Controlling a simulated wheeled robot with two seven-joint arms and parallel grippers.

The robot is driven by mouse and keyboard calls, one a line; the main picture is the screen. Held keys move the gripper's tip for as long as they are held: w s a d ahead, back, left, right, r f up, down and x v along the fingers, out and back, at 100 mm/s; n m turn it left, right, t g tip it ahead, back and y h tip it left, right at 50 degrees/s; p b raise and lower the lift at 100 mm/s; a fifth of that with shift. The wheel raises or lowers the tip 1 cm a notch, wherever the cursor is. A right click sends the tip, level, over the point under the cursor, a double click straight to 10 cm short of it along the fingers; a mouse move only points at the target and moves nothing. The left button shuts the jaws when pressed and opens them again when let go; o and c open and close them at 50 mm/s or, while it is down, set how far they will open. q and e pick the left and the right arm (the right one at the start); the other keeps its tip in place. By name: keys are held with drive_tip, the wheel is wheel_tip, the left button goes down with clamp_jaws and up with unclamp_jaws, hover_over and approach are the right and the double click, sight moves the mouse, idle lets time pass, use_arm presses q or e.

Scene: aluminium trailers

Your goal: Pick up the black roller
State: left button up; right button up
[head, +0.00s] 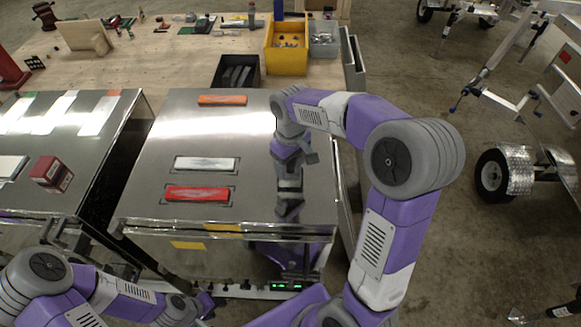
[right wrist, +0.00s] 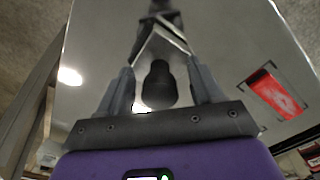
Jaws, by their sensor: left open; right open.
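In the right wrist view a dark, rounded shape (right wrist: 158,85), likely the black roller, shows between my right gripper's fingers. My right gripper (right wrist: 160,80) is open around it, with a finger on each side and a gap to each. In the head view my right gripper (head: 290,186) points down over the front right of the shiny metal top (head: 200,137); it hides what lies under it, and its reflection shows on the metal. My left gripper (head: 205,299) is low at the front, below the metal box's front edge, open and partly hidden.
On the metal top lie a red block (head: 197,194), a white block (head: 206,163) and an orange block (head: 222,100). A second metal box (head: 100,150) with a red box (head: 51,174) stands left. Behind are a black bin (head: 222,62), yellow bin (head: 299,60) and grey bin (head: 324,50).

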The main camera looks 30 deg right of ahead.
drive_tip(key=shift+w, duration=0.15)
drive_tip(key=c, duration=0.5)
clamp_jaws()
wheel_tip(320, 180, up, 10)
drive_tip(key=shift+r, duration=0.1)
